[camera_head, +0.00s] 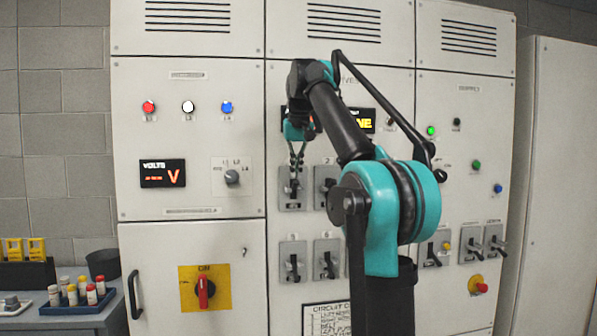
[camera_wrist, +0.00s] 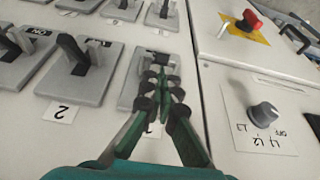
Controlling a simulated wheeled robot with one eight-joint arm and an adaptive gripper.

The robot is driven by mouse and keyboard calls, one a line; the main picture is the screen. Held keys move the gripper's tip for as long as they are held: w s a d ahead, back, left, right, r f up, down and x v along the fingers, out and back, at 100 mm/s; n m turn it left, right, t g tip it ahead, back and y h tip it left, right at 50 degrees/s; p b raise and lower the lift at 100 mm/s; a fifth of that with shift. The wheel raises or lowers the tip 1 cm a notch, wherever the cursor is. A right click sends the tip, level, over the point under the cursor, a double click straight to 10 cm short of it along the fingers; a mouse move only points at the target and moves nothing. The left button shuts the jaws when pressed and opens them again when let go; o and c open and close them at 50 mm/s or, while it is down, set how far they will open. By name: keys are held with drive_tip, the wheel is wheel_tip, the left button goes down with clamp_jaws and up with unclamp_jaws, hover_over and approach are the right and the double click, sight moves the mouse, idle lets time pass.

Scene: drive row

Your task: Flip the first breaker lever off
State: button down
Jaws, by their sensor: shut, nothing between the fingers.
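The first breaker is a grey plate with a dark lever (camera_head: 292,188) at the left of the upper row on the middle cabinet panel. My gripper (camera_head: 297,160) is just above and in front of it, pointing down. In the wrist view, my shut fingers (camera_wrist: 160,72) lie over the first breaker's grey plate (camera_wrist: 133,88) and hide most of its lever. I cannot tell whether the fingertips touch the lever, or whether it is up or down. The fingers hold nothing.
The second breaker (camera_wrist: 82,68), marked 2, is close beside the first. More breakers (camera_head: 292,262) sit in a lower row. A rotary knob (camera_head: 232,177) and a red switch on a yellow plate (camera_head: 204,289) are on the left panel. My arm hides part of the middle panel.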

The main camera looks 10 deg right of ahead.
sight(297, 183)
drive_tip(key=shift+s+f+t, duration=0.4)
drive_tip(key=shift+f+t, duration=0.05)
drive_tip(key=shift+t, duration=0.15)
idle(0.6)
drive_tip(key=shift+s+f+t, duration=0.55)
drive_tip(key=shift+f+t, duration=0.1)
drive_tip(key=shift+t, duration=0.25)
drive_tip(key=f+t, duration=0.2)
drive_tip(key=shift+s+t, duration=0.35)
drive_tip(key=shift+t, duration=0.05)
drive_tip(key=shift+r, duration=0.75)
drive_tip(key=shift+r, duration=0.1)
